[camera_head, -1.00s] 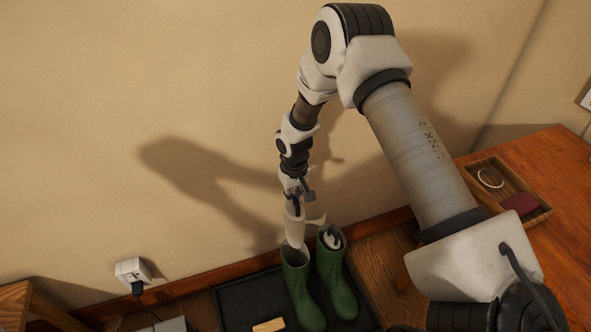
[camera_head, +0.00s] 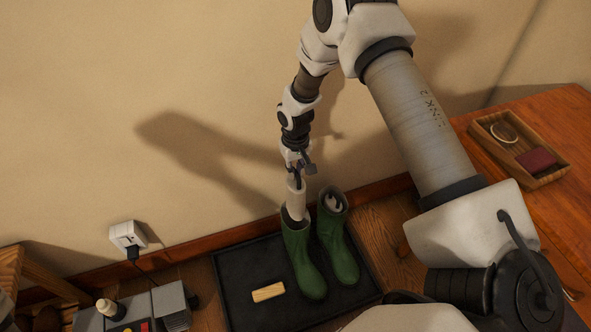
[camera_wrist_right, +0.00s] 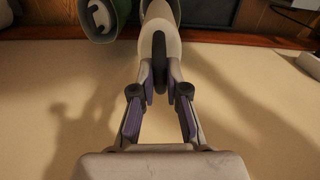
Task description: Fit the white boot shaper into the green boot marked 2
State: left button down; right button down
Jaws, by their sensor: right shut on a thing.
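The white boot shaper (camera_head: 296,201) hangs upright below my right gripper (camera_head: 295,172), which is shut on its top. Its lower end is at the opening of the left green boot (camera_head: 301,262) and appears to be inside it; how deep is hidden. The right green boot (camera_head: 340,250) stands beside it, with something pale and dark in its opening. I cannot read a number on either boot. The right wrist view shows the fingers (camera_wrist_right: 160,80) closed at the shaper's end (camera_wrist_right: 161,28), with a boot opening (camera_wrist_right: 100,14) to the left. My left gripper is not in view.
Both boots stand on a black tray (camera_head: 240,300) with a wooden block (camera_head: 268,292) lying left of them. A wooden tray (camera_head: 525,150) sits on the table at right. A white plug adapter (camera_head: 127,236) is on the wall behind. A bottle (camera_head: 109,308) is at lower left.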

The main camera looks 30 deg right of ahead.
aim_at(296, 187)
jog(key=shift+f+b, duration=3.4)
jog(key=shift+f, duration=0.35)
jog(key=shift+f+b, duration=3.25)
jog(key=shift+f, duration=2.95)
jog(key=c, duration=0.5)
grip_release()
jog(key=shift+c, duration=0.2)
